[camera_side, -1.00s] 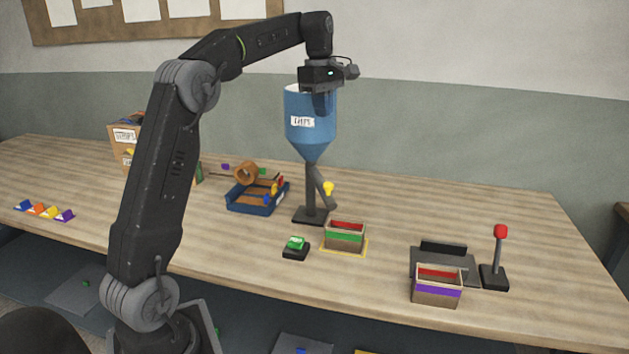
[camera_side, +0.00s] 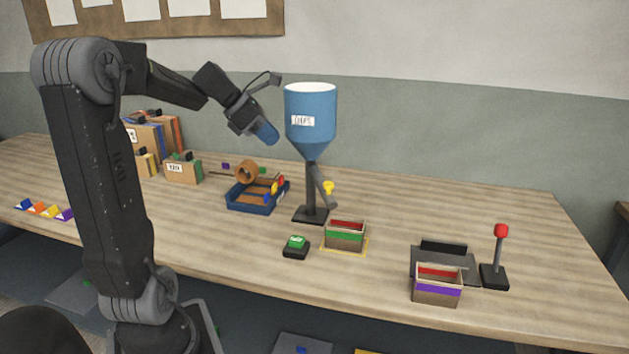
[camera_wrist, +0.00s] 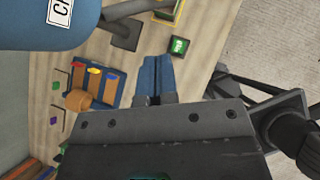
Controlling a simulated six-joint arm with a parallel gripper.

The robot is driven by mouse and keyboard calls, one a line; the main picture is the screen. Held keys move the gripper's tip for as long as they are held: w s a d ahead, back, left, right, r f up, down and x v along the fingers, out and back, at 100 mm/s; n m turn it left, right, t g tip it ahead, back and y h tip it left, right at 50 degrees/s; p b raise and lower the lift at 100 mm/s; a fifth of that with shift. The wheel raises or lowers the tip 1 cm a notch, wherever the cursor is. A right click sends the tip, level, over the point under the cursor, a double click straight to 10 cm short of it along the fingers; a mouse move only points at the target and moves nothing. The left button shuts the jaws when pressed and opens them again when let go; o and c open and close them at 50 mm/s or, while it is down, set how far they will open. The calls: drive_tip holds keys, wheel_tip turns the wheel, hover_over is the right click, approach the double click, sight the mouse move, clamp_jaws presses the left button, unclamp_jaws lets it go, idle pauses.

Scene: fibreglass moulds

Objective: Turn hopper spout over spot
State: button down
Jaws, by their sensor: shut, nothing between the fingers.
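The blue hopper (camera_side: 311,112) with a white label stands on a dark post and base. The spout's end is just behind and left of a green-banded box (camera_side: 345,237), which sits on a yellow-outlined spot (camera_side: 328,248). My gripper (camera_side: 272,137) is shut and empty, tilted down, left of the hopper's cone. In the wrist view its blue fingers (camera_wrist: 155,75) are together, and the hopper (camera_wrist: 40,25) fills the upper left corner.
A green button (camera_side: 296,246) is left of the green-banded box. A blue tray (camera_side: 240,208) with a roller stands left of the hopper. A purple-banded box (camera_side: 437,292) and a red-topped lever (camera_side: 501,232) are at right. Cardboard boxes (camera_side: 183,171) stand at the back left.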

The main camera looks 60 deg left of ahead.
sight(329, 183)
drive_tip(key=x, duration=1.5)
drive_tip(key=shift+s+f, duration=0.25)
drive_tip(key=shift+f, duration=0.3)
drive_tip(key=shift+w+d+f, duration=0.1)
drive_tip(key=shift+w+d, duration=0.05)
drive_tip(key=shift+w, duration=0.4)
drive_tip(key=w, duration=0.2)
drive_tip(key=w+d+n, duration=0.1)
drive_tip(key=shift+w+y, duration=0.35)
drive_tip(key=shift+y, duration=0.05)
